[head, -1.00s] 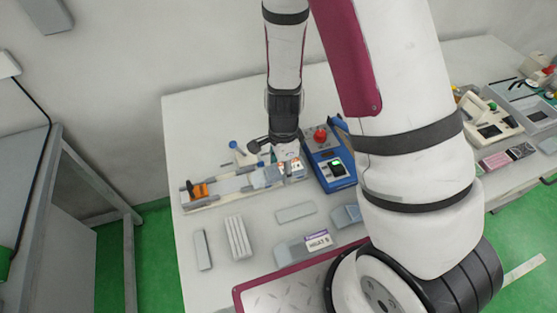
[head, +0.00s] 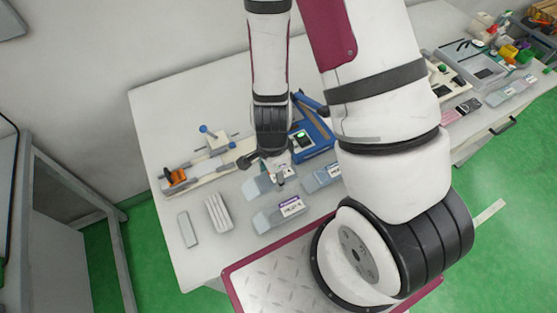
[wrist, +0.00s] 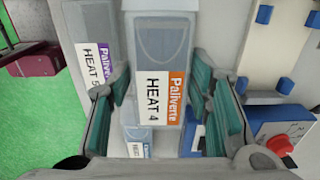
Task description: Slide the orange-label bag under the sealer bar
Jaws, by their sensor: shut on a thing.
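The orange-label bag (wrist: 152,35), grey and marked HEAT 4, lies between the green pads of my gripper (wrist: 162,92) in the wrist view, its label toward me. In the head view my gripper (head: 277,166) is low over the table, shut on this bag (head: 258,187), which it partly hides. A blue unit (head: 318,136) with a lit screen stands just behind and right of my gripper. Its red knob (wrist: 281,146) shows at right in the wrist view.
The purple-label bag (head: 279,215), HEAT 5, lies in front of my gripper. A blue-label bag (head: 322,178) lies to the right. A long rail with an orange piece (head: 176,177) lies at left. Grey blocks (head: 218,213) stand at front left. The back left table is clear.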

